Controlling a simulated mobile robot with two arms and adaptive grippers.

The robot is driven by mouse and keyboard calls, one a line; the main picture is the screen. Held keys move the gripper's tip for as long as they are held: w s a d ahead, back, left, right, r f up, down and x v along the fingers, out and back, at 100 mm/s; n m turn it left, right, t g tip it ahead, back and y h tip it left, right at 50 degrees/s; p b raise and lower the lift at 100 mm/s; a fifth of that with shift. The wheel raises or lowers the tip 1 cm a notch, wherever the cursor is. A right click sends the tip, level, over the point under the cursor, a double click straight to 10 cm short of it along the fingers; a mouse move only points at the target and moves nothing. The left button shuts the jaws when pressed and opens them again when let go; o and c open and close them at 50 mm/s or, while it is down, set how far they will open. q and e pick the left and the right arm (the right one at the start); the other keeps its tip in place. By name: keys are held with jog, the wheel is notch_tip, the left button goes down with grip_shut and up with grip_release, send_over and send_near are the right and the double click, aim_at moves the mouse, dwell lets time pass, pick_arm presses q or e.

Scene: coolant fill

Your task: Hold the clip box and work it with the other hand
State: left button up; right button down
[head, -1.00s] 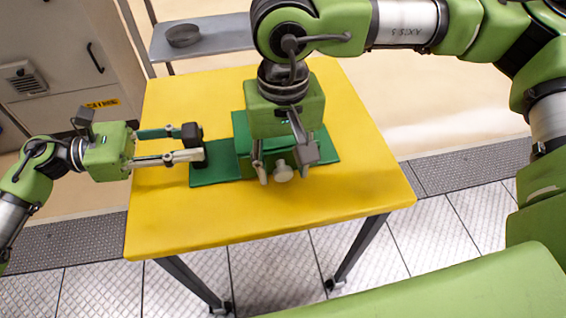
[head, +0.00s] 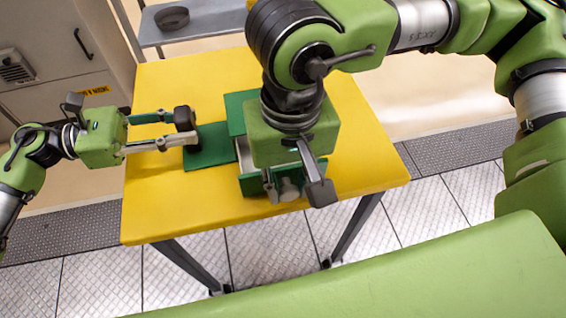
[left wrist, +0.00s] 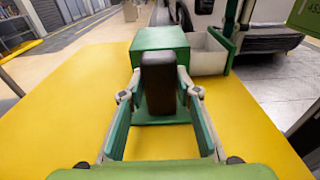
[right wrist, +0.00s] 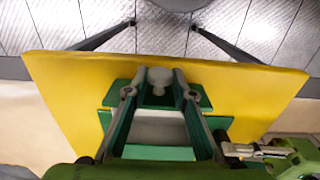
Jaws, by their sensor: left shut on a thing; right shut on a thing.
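The clip box is a green box (head: 236,102) on a green base plate (head: 208,150) on the yellow table. A black upright handle (left wrist: 158,85) stands on the plate. My left gripper (head: 187,130) is shut on this handle. The box's drawer (left wrist: 208,58), with pale inner walls, is pulled out. Its green front (head: 253,186) carries a pale round knob (right wrist: 160,80). My right gripper (right wrist: 158,90) is shut on the knob. My right arm hides much of the box in the head view, where the knob (head: 289,190) shows partly.
The yellow table (head: 165,205) is otherwise clear. The drawer front is near the table's front edge. A grey shelf (head: 208,22) with a dark round dish (head: 172,17) stands behind the table. A grey cabinet (head: 60,45) is at the back left.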

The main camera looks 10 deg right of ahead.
jog(key=shift+s, duration=0.1)
jog(key=c, duration=1.7)
grip_release()
notch_tip(320, 180, up, 12)
pick_arm(q)
jog(key=o, duration=1.1)
jog(key=shift+c, duration=0.2)
